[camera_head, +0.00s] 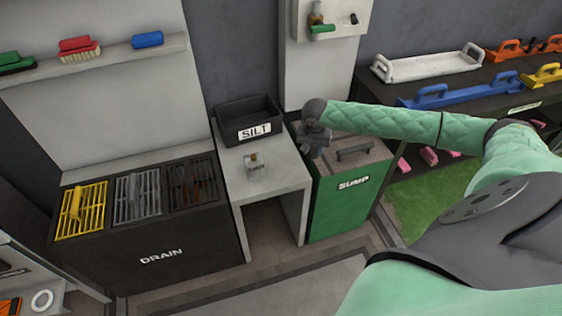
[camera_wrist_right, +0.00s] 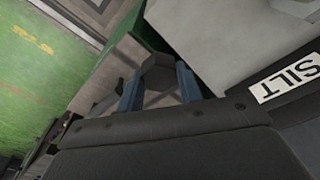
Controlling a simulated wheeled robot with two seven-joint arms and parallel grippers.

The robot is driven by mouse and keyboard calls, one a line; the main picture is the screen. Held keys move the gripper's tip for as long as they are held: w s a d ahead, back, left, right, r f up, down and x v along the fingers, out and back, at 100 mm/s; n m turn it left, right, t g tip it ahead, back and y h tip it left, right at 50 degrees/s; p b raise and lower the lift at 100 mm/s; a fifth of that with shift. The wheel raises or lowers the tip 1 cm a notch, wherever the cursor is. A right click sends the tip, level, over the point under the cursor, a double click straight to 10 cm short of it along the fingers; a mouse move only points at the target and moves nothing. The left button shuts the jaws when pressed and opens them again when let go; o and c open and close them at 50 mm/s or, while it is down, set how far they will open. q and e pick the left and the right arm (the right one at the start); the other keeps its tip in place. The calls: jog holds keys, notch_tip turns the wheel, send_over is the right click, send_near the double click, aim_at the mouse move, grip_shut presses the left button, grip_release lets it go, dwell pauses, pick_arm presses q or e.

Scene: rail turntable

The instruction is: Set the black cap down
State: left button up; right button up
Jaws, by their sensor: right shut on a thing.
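My right gripper (camera_head: 317,150) hangs over the gap between the white bench and the green sump box, near the box's left edge. In the right wrist view its two blue-grey fingers (camera_wrist_right: 158,84) are shut on a dark, faceted piece, which I take for the black cap (camera_wrist_right: 157,68). The cap is held in the air, with the sump top and bench edge behind it. In the head view the cap cannot be told apart from the dark gripper. My left gripper is in neither view.
The white bench (camera_head: 277,187) carries a black SILT bin (camera_head: 240,113) and a small metal fitting (camera_head: 254,162). The green SUMP box (camera_head: 338,200) has a dark handle (camera_head: 353,151) on top. Left stands the DRAIN unit (camera_head: 140,250) with several grates. A shelf with coloured floats is far right.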

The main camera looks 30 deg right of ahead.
jog(key=p, duration=0.1)
send_near(290, 164)
jog(key=shift+s+d, duration=0.95)
jog(key=shift+d, duration=0.05)
jog(key=shift+w+a+f, duration=0.4)
jog(key=shift+w+f, duration=0.05)
jog(key=shift+w, duration=0.1)
jog(key=shift+w+a+f, duration=0.4)
jog(key=shift+w+f, duration=0.05)
jog(key=shift+w, duration=0.1)
jog(key=shift+w+f, duration=0.15)
jog(key=shift+f+p, duration=0.3)
jog(key=shift+p, duration=0.1)
notch_tip(290, 164, down, 3)
jog(key=shift+a+f+p, duration=0.1)
jog(key=shift+f+p, duration=0.15)
jog(key=shift+p, duration=0.1)
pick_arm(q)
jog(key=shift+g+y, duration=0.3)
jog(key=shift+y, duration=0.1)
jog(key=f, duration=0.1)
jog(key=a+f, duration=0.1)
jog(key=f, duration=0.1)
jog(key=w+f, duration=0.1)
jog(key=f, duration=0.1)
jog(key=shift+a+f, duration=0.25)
